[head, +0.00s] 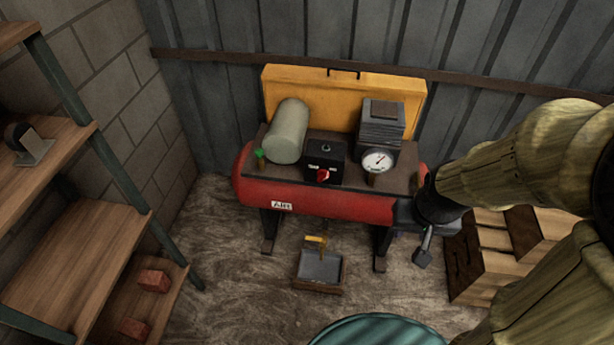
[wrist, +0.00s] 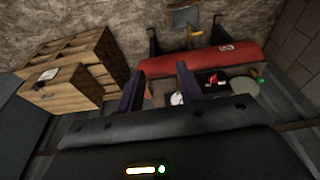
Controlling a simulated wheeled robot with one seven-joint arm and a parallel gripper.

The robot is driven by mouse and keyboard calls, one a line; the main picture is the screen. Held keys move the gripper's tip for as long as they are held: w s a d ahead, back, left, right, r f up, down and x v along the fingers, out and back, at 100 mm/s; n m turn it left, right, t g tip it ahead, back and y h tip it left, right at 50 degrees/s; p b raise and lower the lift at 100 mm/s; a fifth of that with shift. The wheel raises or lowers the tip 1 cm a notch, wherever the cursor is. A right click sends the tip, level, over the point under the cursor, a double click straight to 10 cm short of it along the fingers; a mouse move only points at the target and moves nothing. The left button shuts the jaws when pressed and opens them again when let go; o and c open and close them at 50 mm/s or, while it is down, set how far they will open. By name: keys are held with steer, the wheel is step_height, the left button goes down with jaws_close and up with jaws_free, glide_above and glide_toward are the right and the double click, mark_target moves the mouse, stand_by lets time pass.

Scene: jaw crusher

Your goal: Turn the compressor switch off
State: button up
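The compressor has a red tank (head: 310,197) with an AIR label and stands against the back wall; the wrist view shows it upside down (wrist: 195,62). Its switch is a red knob (head: 322,174) on the front of a black box (head: 325,152), left of a round white gauge (head: 377,161). The exact knob position is too small to read. My gripper (head: 424,250) is at the tank's right end, right of the switch and apart from it. In the wrist view my gripper (wrist: 160,82) has its two fingers spread with nothing held between them.
A yellow panel (head: 345,88) stands behind the compressor. Wooden crates (head: 490,255) are at the right, a small tray (head: 320,268) on the floor in front. Wooden shelves (head: 75,255) stand at the left; a green round top (head: 375,332) is at the near edge.

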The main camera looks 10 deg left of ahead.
mark_target(323, 180)
steer(key=shift+w+a, duration=0.15)
steer(key=w+a+f+m+t+b, duration=0.35)
steer(key=w+a+f+b, duration=0.25)
steer(key=w+f+b, duration=0.4)
steer(key=w+a+f+m+t+b, duration=0.2)
steer(key=w+a+f+t+b, duration=0.25)
steer(key=w+f+b, duration=0.5)
steer(key=a+f+m+t+b, duration=0.4)
steer(key=a+f+t+b, duration=0.3)
steer(key=a+f+b, duration=0.3)
step_height(323, 180, down, 3)
steer(key=shift+w+a+f+h+b, duration=0.1)
steer(key=shift+w+a+h+b, duration=0.2)
steer(key=shift+b, duration=0.65)
steer(key=w, duration=0.5)
steer(key=w+b, duration=0.1)
steer(key=w, duration=1.1)
steer(key=shift+w+d, duration=0.25)
